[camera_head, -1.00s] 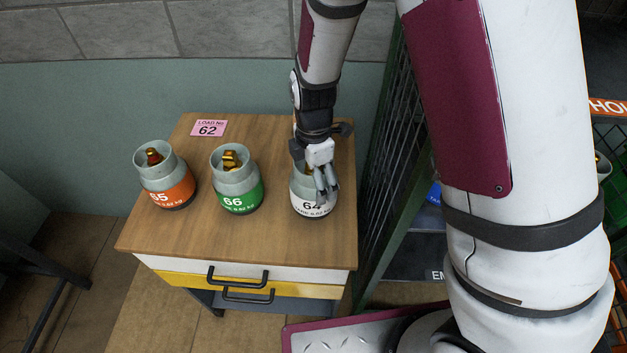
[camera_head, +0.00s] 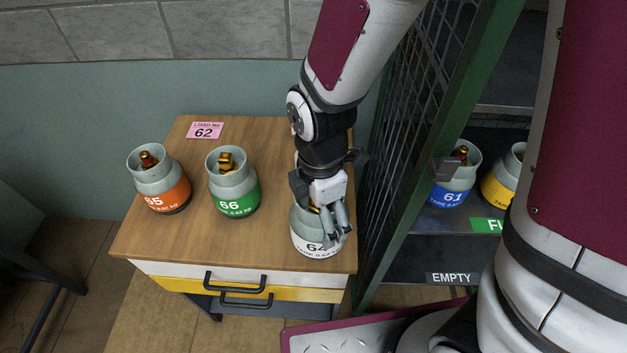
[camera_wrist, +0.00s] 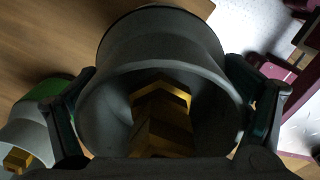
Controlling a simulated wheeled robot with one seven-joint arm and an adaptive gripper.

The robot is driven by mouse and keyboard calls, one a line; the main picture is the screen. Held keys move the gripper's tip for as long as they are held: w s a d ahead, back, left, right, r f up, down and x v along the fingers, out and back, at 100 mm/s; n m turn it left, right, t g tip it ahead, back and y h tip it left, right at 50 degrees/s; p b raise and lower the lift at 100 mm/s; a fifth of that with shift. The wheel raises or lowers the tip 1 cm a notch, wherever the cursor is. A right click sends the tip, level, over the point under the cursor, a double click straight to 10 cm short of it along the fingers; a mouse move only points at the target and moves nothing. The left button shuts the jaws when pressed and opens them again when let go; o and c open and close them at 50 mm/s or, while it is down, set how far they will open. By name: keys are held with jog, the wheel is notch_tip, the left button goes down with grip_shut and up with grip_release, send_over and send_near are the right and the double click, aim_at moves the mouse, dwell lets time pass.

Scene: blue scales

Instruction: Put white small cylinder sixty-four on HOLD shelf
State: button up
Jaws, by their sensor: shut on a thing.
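The small cylinder 64 (camera_head: 312,243) is grey with a white band and stands upright at the front right of the wooden cabinet top; whether its base touches the wood is hard to tell. My gripper (camera_head: 334,222) is shut on its collar from above. In the wrist view the collar (camera_wrist: 160,50) fills the middle, with a brass valve inside and a finger on either side. A green rack (camera_head: 440,130) stands right of the cabinet, with shelf labels reading EMPTY (camera_head: 452,278) and a partly hidden green one. No HOLD label shows now.
Orange cylinder 65 (camera_head: 160,192) and green cylinder 66 (camera_head: 236,198) stand left on the cabinet top (camera_head: 190,245). Blue cylinder 61 (camera_head: 452,190) and a yellow-banded one (camera_head: 498,185) stand on the rack. Its mesh side wall rises close beside the cabinet.

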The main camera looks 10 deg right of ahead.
jog(key=s, duration=0.1)
jog(key=s+p, duration=0.1)
jog(key=s, duration=0.1)
jog(key=s+p, duration=0.1)
jog(key=shift+s+r, duration=0.25)
jog(key=shift+s, duration=0.05)
jog(key=w+d+m, duration=0.6)
jog(key=w+m, duration=0.5)
jog(key=w, duration=0.1)
jog(key=w+d+f+m, duration=0.1)
jog(key=w+d+m, duration=0.6)
jog(key=w+m, duration=0.3)
jog(key=shift+w+m, duration=0.4)
jog(key=shift+w, duration=1.25)
jog(key=shift+f, duration=0.1)
